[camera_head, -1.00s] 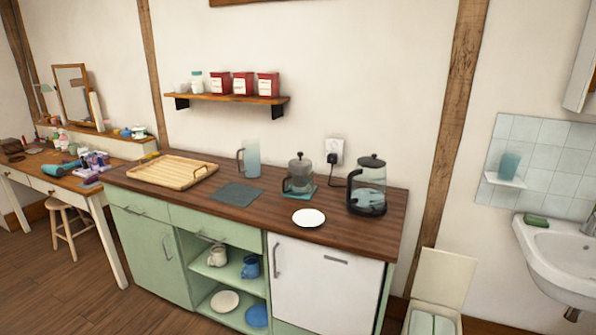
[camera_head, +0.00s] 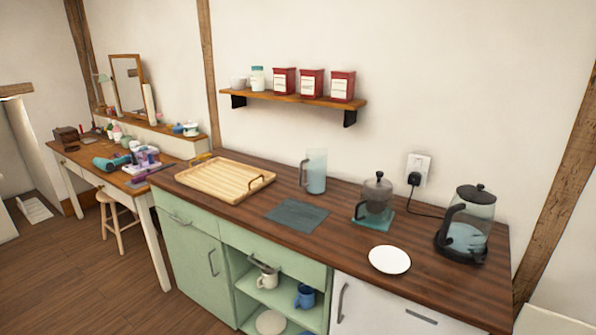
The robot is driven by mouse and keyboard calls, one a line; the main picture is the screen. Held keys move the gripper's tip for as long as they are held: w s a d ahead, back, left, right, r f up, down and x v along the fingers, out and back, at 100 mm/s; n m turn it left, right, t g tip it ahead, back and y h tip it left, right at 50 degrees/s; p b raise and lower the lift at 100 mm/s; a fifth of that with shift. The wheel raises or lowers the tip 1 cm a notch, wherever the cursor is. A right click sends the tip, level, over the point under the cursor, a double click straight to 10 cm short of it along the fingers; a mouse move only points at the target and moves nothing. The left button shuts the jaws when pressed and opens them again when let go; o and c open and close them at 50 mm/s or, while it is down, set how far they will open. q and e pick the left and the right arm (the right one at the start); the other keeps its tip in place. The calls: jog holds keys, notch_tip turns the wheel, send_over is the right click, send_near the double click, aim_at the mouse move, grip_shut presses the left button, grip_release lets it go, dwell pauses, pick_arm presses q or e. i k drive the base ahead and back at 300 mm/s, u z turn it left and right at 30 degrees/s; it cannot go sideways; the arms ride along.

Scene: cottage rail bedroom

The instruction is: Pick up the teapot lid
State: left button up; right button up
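A small glass teapot (camera_head: 374,205) with a dark handle stands on a teal mat (camera_head: 385,219) on the wooden counter. Its grey lid (camera_head: 378,182) with a small knob sits on top of it. A larger glass kettle (camera_head: 466,236) with a black lid (camera_head: 477,189) and black handle stands to its right. Neither of my grippers shows in this view.
The counter (camera_head: 330,250) also holds a white plate (camera_head: 389,260), a grey-blue mat (camera_head: 297,214), a glass pitcher (camera_head: 317,172) and a wooden tray (camera_head: 212,179). A wall shelf (camera_head: 290,98) with red tins hangs above. Wooden floor is open at lower left.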

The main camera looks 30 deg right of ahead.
aim_at(378, 188)
jog(key=i, duration=1.1)
jog(key=z, duration=0.5)
